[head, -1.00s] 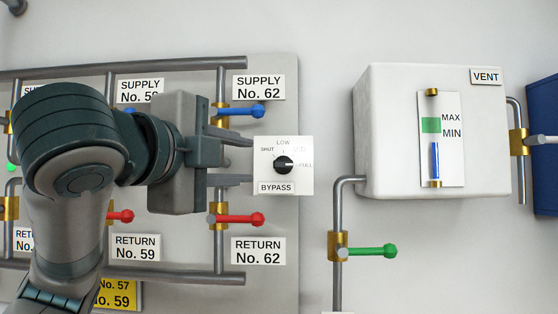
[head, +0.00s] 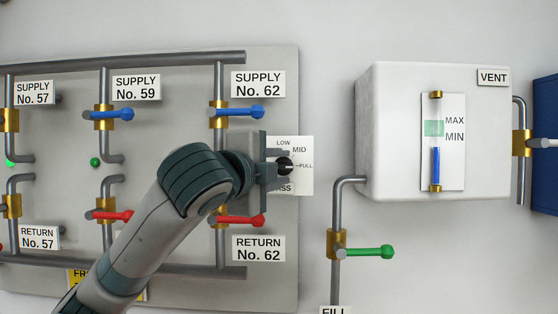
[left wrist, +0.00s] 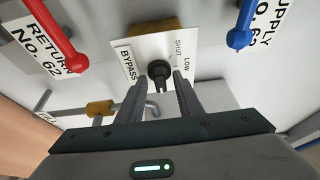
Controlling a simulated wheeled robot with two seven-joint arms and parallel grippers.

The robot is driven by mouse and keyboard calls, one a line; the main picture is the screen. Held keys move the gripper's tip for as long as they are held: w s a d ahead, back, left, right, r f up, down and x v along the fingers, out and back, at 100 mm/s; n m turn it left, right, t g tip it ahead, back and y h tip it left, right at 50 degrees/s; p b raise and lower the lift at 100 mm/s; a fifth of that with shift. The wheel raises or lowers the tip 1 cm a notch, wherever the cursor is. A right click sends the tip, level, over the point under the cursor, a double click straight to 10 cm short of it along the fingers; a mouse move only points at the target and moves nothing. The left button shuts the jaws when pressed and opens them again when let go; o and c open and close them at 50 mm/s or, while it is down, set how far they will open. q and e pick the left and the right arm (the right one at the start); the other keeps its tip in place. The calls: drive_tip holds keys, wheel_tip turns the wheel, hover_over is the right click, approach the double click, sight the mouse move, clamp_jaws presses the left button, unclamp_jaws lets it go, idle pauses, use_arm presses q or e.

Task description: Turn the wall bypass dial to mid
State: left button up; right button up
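The bypass dial is a black knob (head: 285,165) on a white square plate (head: 303,183) marked LOW, MID and FULL; SHUT and BYPASS also read in the left wrist view. The knob's right side shows beside the FULL mark; its exact pointer angle is hard to read. My left gripper (head: 279,164) is at the plate, partly covering its left side. In the left wrist view, my two fingers (left wrist: 159,84) stand apart, one on each side of the knob (left wrist: 159,71), with small gaps visible. My right gripper is in neither view.
Blue supply valve No. 62 (head: 246,113) is above my gripper and red return valve No. 62 (head: 242,220) below, close to my arm. The white tank (head: 400,130) and green-handled fill valve (head: 370,252) are to the right. Bare wall lies between plate and tank.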

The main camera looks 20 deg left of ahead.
use_arm(q)
drive_tip(key=shift+w, duration=0.1)
drive_tip(key=shift+c, duration=0.4)
drive_tip(key=c, duration=0.6)
drive_tip(key=shift+f+n+b, duration=0.25)
drive_tip(key=shift+n+b, duration=0.05)
drive_tip(key=shift+b, duration=0.5)
drive_tip(key=n+t+b, duration=0.1)
drive_tip(key=n+b, duration=0.1)
drive_tip(key=b, duration=0.1)
drive_tip(key=n+t+b, duration=0.1)
drive_tip(key=n+b, duration=0.2)
drive_tip(key=b, duration=0.1)
drive_tip(key=n+y+b, duration=0.1)
drive_tip(key=n+b, duration=0.1)
drive_tip(key=b, duration=0.1)
drive_tip(key=shift+d+f+n+t+b, duration=0.15)
drive_tip(key=shift+f+n+t+b, duration=0.15)
drive_tip(key=shift+t+b, duration=0.1)
drive_tip(key=shift+r+n+y+b, duration=0.2)
drive_tip(key=shift+n+y+b, duration=0.2)
drive_tip(key=shift+n+b, duration=0.25)
